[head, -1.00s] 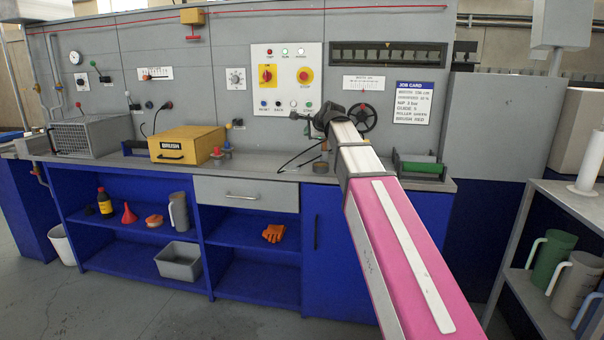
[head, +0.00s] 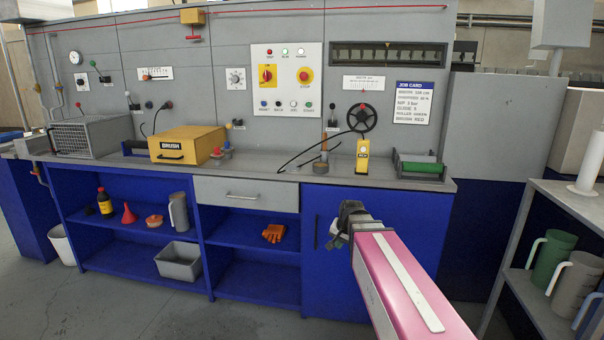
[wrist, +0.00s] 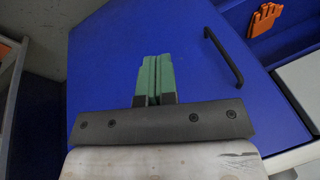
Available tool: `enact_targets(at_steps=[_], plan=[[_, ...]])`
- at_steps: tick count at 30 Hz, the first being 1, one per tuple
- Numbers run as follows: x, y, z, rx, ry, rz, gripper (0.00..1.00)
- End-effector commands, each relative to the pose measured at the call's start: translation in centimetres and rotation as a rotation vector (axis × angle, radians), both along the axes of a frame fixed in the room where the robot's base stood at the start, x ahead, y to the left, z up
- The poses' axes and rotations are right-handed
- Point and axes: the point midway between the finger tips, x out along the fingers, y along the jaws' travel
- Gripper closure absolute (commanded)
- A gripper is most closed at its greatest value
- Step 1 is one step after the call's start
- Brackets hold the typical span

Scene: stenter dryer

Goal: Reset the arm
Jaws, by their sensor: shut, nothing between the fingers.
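My arm, with its pink link, reaches in from the lower right of the head view. It is folded short, and my gripper is at its dark far end, low in front of the blue cabinet door (head: 330,200); the fingers are hard to make out there. In the wrist view my gripper (wrist: 154,82) shows two green fingers pressed together with nothing between them. Behind them is the same blue door with its dark handle (wrist: 225,58). The gripper looks apart from the door.
The bench top (head: 270,173) carries a yellow BRUSH box (head: 187,145), a wire basket (head: 90,136), a yellow device (head: 362,157) and a green roller (head: 420,167). A handwheel (head: 361,117) is on the panel. Orange gloves (head: 273,233) lie on a shelf. A grey rack (head: 575,205) with jugs stands right.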

Motion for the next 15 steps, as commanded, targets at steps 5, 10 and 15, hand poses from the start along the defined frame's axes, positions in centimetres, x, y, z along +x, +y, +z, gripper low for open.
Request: enact_targets(at_steps=[5, 10, 15], plan=[[-6.3, -2.3, -5.8, -0.106, 0.116, 0.167, 1.0], [-11.2, -3.9, -9.6, -0.173, 0.215, 0.32, 1.0], [-14.1, -4.8, -11.6, -0.204, 0.273, 0.413, 1.0]])
